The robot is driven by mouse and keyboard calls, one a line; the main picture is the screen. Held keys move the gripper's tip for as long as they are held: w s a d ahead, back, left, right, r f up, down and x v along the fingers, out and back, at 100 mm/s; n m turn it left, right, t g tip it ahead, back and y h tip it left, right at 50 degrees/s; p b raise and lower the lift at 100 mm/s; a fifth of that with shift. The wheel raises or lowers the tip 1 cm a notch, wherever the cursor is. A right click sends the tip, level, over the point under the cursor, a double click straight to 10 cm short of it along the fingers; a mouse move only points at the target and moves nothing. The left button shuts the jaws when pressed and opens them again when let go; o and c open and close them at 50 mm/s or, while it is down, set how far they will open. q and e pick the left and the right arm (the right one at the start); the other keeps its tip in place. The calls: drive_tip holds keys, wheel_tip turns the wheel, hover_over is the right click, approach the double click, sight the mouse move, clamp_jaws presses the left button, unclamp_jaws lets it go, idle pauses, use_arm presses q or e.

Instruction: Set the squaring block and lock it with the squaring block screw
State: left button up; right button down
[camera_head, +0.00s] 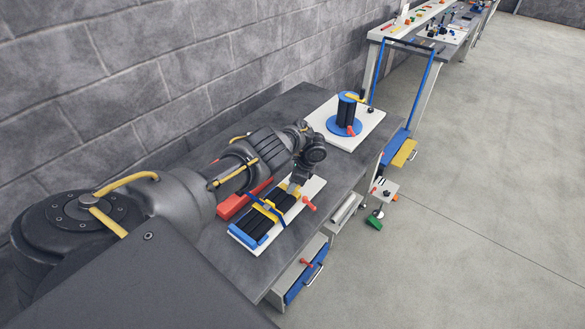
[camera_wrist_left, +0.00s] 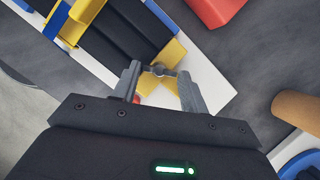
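The feed fixture has a white base (camera_head: 316,187) on the grey table, with dark strips (camera_head: 284,203) running between blue and yellow parts. A yellow block (camera_wrist_left: 172,52), which looks like the squaring block, sits across the strip ends. A small grey winged screw (camera_wrist_left: 158,70), which looks like the squaring block screw, shows at this block. My left gripper (camera_head: 295,187) is over this end of the fixture. In the left wrist view its fingertips (camera_wrist_left: 159,72) stand at both ends of the screw's wings and appear to grip it. My right gripper is not in view.
A red bin (camera_head: 233,204) lies behind the fixture by the wall. A white board (camera_head: 362,133) with a blue round stand is farther along the table. An open blue-fronted drawer (camera_head: 304,283) juts out below.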

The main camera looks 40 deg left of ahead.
use_arm(q)
drive_tip(key=o, duration=0.4)
drive_tip(key=shift+c, duration=0.2)
drive_tip(key=p+v, duration=0.1)
drive_tip(key=v, duration=0.9)
drive_tip(key=shift+r+p, duration=0.35)
drive_tip(key=shift+r, duration=0.05)
drive_tip(key=shift+f, duration=0.1)
drive_tip(key=b+x, duration=0.1)
drive_tip(key=x, duration=0.9)
drive_tip(key=shift+f+b, duration=0.35)
